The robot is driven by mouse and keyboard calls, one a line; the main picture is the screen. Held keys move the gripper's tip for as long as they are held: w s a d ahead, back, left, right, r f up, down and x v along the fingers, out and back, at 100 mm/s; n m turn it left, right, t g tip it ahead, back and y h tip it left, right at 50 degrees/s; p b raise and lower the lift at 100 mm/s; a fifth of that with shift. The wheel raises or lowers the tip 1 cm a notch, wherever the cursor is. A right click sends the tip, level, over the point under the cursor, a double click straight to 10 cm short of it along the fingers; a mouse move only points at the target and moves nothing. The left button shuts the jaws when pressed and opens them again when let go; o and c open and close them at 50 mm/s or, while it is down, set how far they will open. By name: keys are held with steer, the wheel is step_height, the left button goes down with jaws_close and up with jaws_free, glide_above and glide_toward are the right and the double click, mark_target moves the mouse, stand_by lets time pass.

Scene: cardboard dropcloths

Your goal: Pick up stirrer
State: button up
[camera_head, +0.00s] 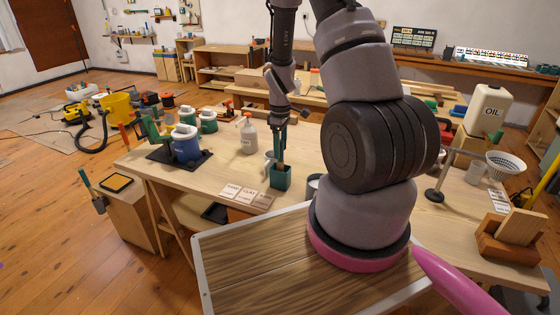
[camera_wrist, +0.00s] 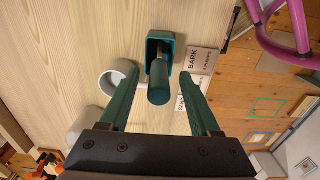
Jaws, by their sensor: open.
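The stirrer, with a thick teal handle (camera_wrist: 159,84), stands in a teal square cup (camera_wrist: 153,42) on the light wooden table. In the wrist view its handle points toward the camera, between my gripper's fingers. In the head view the cup (camera_head: 280,178) stands near the table's front edge, with the stirrer's handle (camera_head: 280,150) rising from it. My gripper (camera_wrist: 158,78) is open, its two green fingers apart on either side of the handle. In the head view my gripper (camera_head: 279,128) points down above the cup.
Lettered cards, one reading BARK (camera_wrist: 202,62), lie next to the cup. A round grey-white container (camera_wrist: 119,77) stands close on the other side.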

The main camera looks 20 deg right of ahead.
mark_target(280, 164)
steer(key=shift+f, duration=1.4)
jaws_close()
steer(key=shift+r, duration=0.1)
